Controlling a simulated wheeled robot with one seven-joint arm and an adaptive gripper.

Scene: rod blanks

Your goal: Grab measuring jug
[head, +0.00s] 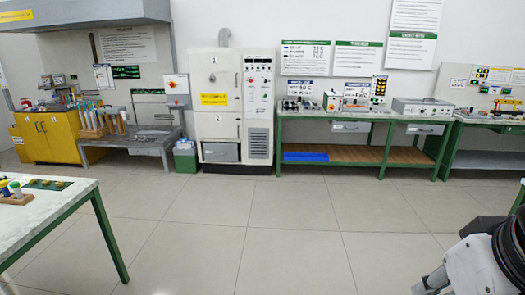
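I cannot make out a measuring jug in the head view. The small items on the far benches are too small to tell apart. Part of my own arm, grey with black rings, shows at the lower right corner. My gripper's fingers do not show.
A white-topped table (62,212) with green legs stands at near left, bearing a small wooden rack (17,199) and a green mat (47,184). Along the back wall stand a yellow cabinet (45,138), a white machine cabinet (217,105) and green benches (345,116). The tiled middle floor is clear.

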